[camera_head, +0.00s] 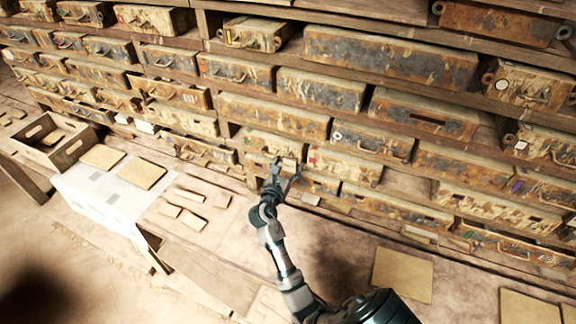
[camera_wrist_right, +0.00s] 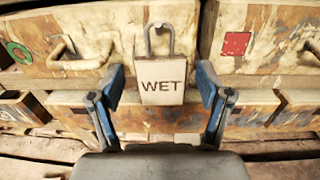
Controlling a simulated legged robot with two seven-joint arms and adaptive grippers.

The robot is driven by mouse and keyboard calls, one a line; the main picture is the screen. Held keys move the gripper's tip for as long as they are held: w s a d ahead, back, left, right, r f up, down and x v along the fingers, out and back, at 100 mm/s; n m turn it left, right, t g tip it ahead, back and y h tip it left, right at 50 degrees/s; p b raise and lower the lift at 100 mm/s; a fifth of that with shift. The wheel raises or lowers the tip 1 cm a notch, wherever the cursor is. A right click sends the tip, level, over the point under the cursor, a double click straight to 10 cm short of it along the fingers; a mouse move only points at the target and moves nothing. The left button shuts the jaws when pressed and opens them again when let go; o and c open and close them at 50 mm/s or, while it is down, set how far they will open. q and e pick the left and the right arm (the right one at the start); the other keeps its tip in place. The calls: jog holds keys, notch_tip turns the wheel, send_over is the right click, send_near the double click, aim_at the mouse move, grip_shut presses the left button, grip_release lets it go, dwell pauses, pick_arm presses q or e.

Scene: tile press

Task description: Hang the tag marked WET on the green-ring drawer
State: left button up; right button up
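The WET tag (camera_wrist_right: 161,82) is a pale plate with dark letters and a grey loop on top, upright in the right wrist view. Its loop (camera_wrist_right: 159,38) seems to pass round a small peg on the right part of the green-ring drawer (camera_wrist_right: 98,25); how it sits there is hard to tell. The green ring (camera_wrist_right: 18,52) is at that drawer's left end, beside its handle. My right gripper (camera_wrist_right: 161,88) is open, with blue-padded fingers either side of the tag and gaps showing. In the head view my right gripper (camera_head: 285,173) reaches the lower drawers. My left gripper is out of view.
A drawer with a red square (camera_wrist_right: 236,44) adjoins on the right, and another drawer (camera_wrist_right: 260,108) lies below. In the head view, flat tan tiles (camera_head: 403,274) lie on the bench, and a wooden crate (camera_head: 35,128) and white block (camera_head: 95,200) stand at left.

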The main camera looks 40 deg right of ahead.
jog(key=v, duration=1.2)
jog(key=shift+a, duration=0.15)
